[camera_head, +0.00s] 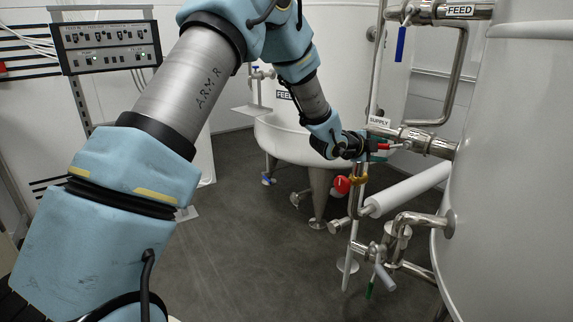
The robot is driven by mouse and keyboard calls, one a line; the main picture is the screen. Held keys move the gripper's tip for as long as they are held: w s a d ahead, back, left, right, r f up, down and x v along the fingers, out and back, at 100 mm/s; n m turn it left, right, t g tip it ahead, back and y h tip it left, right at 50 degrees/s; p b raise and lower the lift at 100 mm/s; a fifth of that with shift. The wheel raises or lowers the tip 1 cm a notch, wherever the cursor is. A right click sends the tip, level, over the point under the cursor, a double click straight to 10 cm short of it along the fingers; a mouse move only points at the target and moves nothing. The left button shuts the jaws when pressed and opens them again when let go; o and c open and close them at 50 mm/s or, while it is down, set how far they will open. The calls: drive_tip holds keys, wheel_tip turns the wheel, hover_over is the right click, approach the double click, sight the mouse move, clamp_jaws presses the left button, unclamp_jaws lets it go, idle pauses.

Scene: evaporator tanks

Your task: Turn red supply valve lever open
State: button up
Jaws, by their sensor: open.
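The red supply valve lever (384,147) shows as a short red grip with a bare metal stem leading right to the steel supply valve (416,140). A white "SUPPLY" label (379,122) is just above it. My gripper (374,147) is at the end of the blue-padded arm, at the left end of the red lever. Its jaws are open, and the lever's red end is at or between the fingertips. The dark gripper body hides part of that end, so I cannot tell whether they touch.
A red round knob (342,185) on a brass fitting sits just below my gripper. A vertical pipe (378,60) runs close by. A white-wrapped pipe (408,189) slants below the valve. A blue feed lever (400,44) hangs above. A large white tank (515,180) fills the right.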

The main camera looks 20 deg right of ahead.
drive_tip(key=s+d+f+n+g+h+p, duration=0.3)
drive_tip(key=s+f+n+h+p, duration=0.15)
drive_tip(key=s+n+p, duration=0.55)
drive_tip(key=w+a+r+n+y+p, duration=0.1)
drive_tip(key=w+a+y, duration=0.2)
drive_tip(key=a, duration=0.8)
drive_tip(key=w+a+r+n+t+y+p, duration=0.1)
drive_tip(key=a+y, duration=0.4)
drive_tip(key=a, duration=0.7)
drive_tip(key=w+a+r+n+y, duration=0.1)
drive_tip(key=w+a+n+y, duration=0.2)
drive_tip(key=a, duration=0.8)
drive_tip(key=shift+w+a+t+y+p, duration=0.2)
drive_tip(key=shift+w+t+y+p, duration=0.25)
drive_tip(key=shift+w, duration=0.8)
drive_tip(key=shift+c, duration=0.4)
